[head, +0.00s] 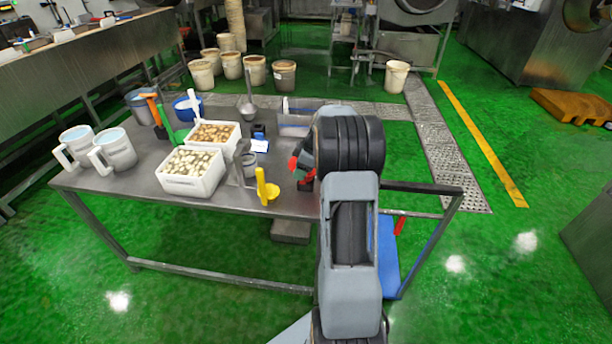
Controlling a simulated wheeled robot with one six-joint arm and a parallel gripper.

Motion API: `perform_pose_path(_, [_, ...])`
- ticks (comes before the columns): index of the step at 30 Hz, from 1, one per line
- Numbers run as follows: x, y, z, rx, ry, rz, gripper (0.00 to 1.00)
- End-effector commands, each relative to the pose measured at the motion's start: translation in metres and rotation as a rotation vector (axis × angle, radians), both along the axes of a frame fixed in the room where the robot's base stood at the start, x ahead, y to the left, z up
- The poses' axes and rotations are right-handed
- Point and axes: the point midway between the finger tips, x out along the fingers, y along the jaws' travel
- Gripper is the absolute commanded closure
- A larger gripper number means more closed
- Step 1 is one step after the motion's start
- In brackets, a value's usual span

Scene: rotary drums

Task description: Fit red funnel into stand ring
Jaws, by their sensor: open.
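A red shape (296,160), likely the red funnel, shows at the table's right part, just left of my arm. More red shows lower down, close to the dark end of my arm. My gripper (304,172) is mostly hidden behind my own arm; the little of it that shows is dark and open. I cannot tell whether it touches the red piece. A grey metal stand (241,166) rises near the table's front edge, left of my gripper. Its ring is too small to make out clearly.
A yellow scoop or funnel (268,190) stands at the table's front edge. Two white tubs (193,186) of pale pieces, white jugs (116,155), a blue bucket (188,108) and a metal funnel-like piece (249,110) share the table (145,188). The right part is hidden by my arm.

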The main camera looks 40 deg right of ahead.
Motion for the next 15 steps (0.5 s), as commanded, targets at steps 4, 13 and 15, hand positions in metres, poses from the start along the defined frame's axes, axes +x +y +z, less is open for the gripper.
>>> perform_pose_path(4, [0.001, 0.0013, -0.0037, 0.0, 0.0, 0.0, 0.51])
perform_pose_path(13, [0.001, 0.001, -0.0034, 0.0, 0.0, 0.0, 0.64])
perform_pose_path(15, [0.001, 0.001, -0.0033, 0.0, 0.0, 0.0, 0.71])
